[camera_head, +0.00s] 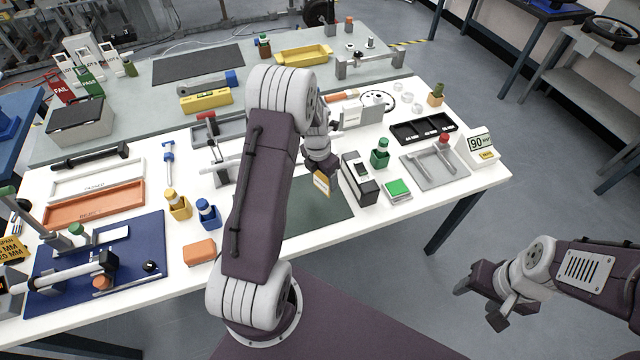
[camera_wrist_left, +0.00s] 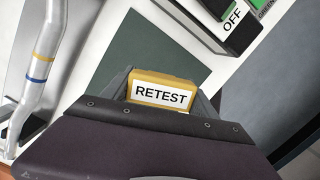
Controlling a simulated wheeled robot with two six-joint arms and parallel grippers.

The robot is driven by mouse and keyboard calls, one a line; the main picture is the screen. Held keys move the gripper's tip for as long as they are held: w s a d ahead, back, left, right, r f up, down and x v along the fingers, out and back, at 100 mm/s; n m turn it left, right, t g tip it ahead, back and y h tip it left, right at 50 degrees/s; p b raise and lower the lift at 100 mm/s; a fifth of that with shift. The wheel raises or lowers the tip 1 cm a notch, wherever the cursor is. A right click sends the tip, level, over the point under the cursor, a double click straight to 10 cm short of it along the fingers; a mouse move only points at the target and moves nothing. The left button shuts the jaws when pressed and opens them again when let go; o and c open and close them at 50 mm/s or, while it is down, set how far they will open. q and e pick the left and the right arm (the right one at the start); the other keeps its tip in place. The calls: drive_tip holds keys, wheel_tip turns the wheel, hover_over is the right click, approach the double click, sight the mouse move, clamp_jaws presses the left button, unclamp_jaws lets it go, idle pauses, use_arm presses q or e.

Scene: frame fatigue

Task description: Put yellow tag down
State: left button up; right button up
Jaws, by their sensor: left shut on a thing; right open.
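The yellow tag (camera_head: 322,184) has a white label, which reads RETEST in the left wrist view (camera_wrist_left: 162,93). My left gripper (camera_head: 320,172) is shut on the tag and holds it over the dark green mat (camera_head: 325,212) on the white table. The mat also shows behind the tag in the left wrist view (camera_wrist_left: 150,50). I cannot tell exactly how high the tag is above the mat. My right gripper (camera_head: 478,302) is open and empty, off the table at the lower right. My left arm hides part of the mat and table.
A black and white box (camera_head: 358,180) marked OFF stands right of the mat, with a green-topped block (camera_head: 397,189) beside it. An orange block (camera_head: 199,252), a blue bottle (camera_head: 208,213) and a yellow bottle (camera_head: 177,205) stand left of my arm. The mat's visible part is bare.

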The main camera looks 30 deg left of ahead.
use_arm(q)
drive_tip(key=shift+w+a+f, duration=0.15)
drive_tip(key=shift+a+f, duration=0.05)
drive_tip(key=shift+a, duration=0.1)
wheel_tip(320, 180, down, 4)
drive_tip(key=shift+d+r, duration=0.15)
drive_tip(key=shift+r, duration=0.1)
drive_tip(key=shift+f, duration=0.25)
drive_tip(key=o, duration=1.5)
drive_tip(key=shift+f, duration=0.15)
